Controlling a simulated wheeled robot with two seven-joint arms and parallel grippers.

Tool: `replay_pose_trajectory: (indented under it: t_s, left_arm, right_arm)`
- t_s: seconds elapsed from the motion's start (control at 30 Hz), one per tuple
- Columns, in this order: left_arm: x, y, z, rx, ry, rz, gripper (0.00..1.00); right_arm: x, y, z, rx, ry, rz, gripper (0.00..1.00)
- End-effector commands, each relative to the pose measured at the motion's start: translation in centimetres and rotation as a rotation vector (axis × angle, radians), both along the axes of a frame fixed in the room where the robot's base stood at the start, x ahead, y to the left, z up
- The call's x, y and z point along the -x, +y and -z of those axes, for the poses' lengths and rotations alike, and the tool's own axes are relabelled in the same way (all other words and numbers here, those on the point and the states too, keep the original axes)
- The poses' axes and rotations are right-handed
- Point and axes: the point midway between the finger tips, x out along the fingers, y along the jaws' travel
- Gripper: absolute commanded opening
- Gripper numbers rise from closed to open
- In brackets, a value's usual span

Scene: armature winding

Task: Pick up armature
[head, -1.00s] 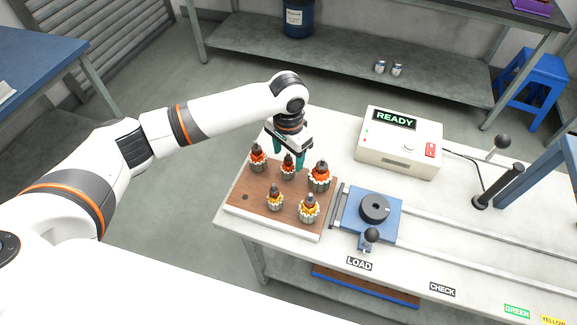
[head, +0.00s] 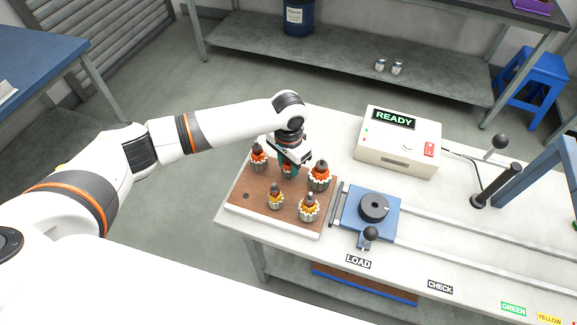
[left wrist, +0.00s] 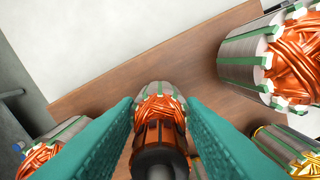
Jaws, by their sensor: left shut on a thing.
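Several armatures with grey cores and orange or yellow windings stand upright on a brown wooden board (head: 250,203). My left gripper (head: 290,167) is down over the back-middle armature (head: 288,172), mostly hiding it. In the left wrist view the teal fingers (left wrist: 158,135) are shut on this orange-wound armature (left wrist: 159,105), one on each side of its upper part. Its lower end appears to be still at the board. Other orange armatures stand to the left (head: 259,158) and right (head: 320,176); two yellow-wound ones stand in front (head: 275,197) (head: 308,208). My right gripper is not in view.
One hole (head: 246,196) in the board is empty. To the right are a blue fixture (head: 386,226) with a black disc, rails, and a white box (head: 398,145) reading READY. Neighbouring armatures stand close around the gripper.

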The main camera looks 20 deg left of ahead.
Motion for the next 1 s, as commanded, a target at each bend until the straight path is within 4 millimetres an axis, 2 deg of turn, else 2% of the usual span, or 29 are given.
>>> replay_pose_trajectory:
  t_s: [0.17, 0.27, 0.5, 0.7, 1.0]
  left_arm:
    - [-0.1, 0.0, -0.4, 0.001, -0.002, -0.001, 0.07]
    - [-0.1, 0.0, -1.6, 0.002, -0.004, 0.000, 0.07]
    - [-0.1, -0.1, -6.4, 0.002, -0.004, 0.001, 0.07]
    - [-0.1, 0.0, -9.3, 0.001, -0.002, 0.000, 0.07]
    - [-0.1, 0.0, -10.1, 0.000, 0.000, 0.000, 0.07]
  right_arm:
    - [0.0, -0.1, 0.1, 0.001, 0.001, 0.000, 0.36]
    - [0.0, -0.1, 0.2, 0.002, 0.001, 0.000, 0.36]
    - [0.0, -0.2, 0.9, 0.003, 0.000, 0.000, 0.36]
    - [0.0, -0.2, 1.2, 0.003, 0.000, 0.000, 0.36]
    - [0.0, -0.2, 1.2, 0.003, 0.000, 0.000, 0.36]
